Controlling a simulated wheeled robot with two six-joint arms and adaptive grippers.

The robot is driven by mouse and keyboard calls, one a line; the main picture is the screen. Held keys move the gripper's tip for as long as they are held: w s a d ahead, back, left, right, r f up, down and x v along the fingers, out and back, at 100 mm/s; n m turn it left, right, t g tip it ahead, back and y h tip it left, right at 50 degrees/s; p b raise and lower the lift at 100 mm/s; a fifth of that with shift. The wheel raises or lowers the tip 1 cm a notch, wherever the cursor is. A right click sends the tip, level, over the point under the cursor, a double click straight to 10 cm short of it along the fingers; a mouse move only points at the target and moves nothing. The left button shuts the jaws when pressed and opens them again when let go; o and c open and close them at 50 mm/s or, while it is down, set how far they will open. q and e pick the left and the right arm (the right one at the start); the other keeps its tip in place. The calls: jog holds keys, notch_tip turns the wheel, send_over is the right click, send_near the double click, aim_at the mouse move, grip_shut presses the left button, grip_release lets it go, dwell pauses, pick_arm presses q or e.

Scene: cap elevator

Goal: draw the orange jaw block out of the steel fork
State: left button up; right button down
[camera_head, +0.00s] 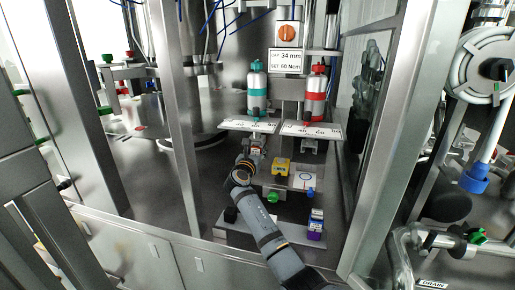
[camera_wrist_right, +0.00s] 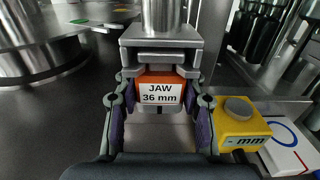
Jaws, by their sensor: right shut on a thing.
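The orange jaw block (camera_wrist_right: 158,81), labelled "JAW 36 mm", sits in the grey steel fork (camera_wrist_right: 160,33) in the right wrist view. Its upper part is hidden inside the fork. My right gripper (camera_wrist_right: 160,112) is shut on the block, with a finger against each side of it. In the head view my right gripper (camera_head: 254,157) reaches up to just below the left white plate, and the block is too small there to make out clearly. My left gripper is not in view.
A yellow block (camera_wrist_right: 240,118) stands just right of my right gripper, beside a white card (camera_head: 303,181) with a blue circle. Green (camera_head: 272,197) and blue (camera_head: 310,191) knobs sit lower. Teal-topped (camera_head: 257,88) and red-topped (camera_head: 315,90) bottles stand above. Steel posts frame the opening.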

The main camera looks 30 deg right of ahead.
jog(key=shift+s+a+p, duration=0.3)
jog(key=shift+a+p, duration=0.1)
jog(key=shift+p, duration=0.05)
jog(key=shift+p+v, duration=1.5)
jog(key=shift+v, duration=0.95)
jog(key=p, duration=0.2)
send_near(255, 152)
jog(key=shift+d, duration=0.15)
